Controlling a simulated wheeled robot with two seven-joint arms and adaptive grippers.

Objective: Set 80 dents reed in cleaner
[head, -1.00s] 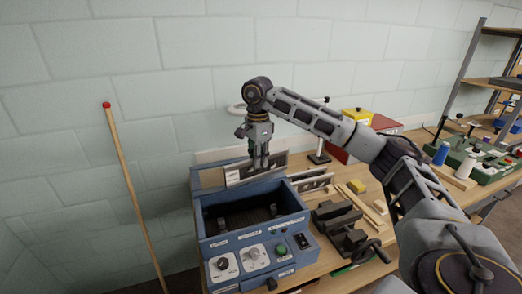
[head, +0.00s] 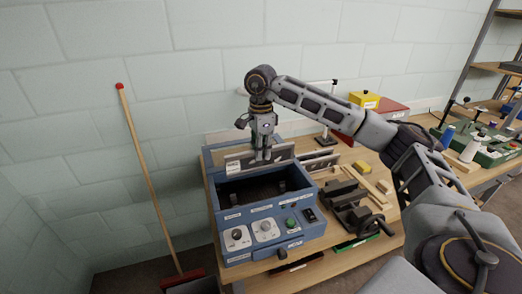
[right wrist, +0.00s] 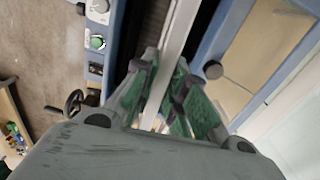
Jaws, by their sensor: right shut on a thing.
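The reed cleaner is a blue box (head: 213,198) with an open dark trough (head: 250,190) on top, at the left end of the bench. My right gripper (head: 263,158) is shut on a long grey reed (head: 284,153) with a white label (head: 233,167). The reed lies lengthwise over the back part of the trough; I cannot tell whether it touches the cleaner. In the right wrist view the reed (right wrist: 180,42) runs as a pale strip between the green-padded fingers (right wrist: 165,90), beside the trough. My left gripper is out of view.
A dark vise (head: 355,212) and wooden strips (head: 372,185) lie right of the cleaner. Another grey reed (head: 318,160) is behind them. A yellow box (head: 364,99) and red box (head: 388,108) stand farther back. A broom (head: 148,170) leans on the wall at left.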

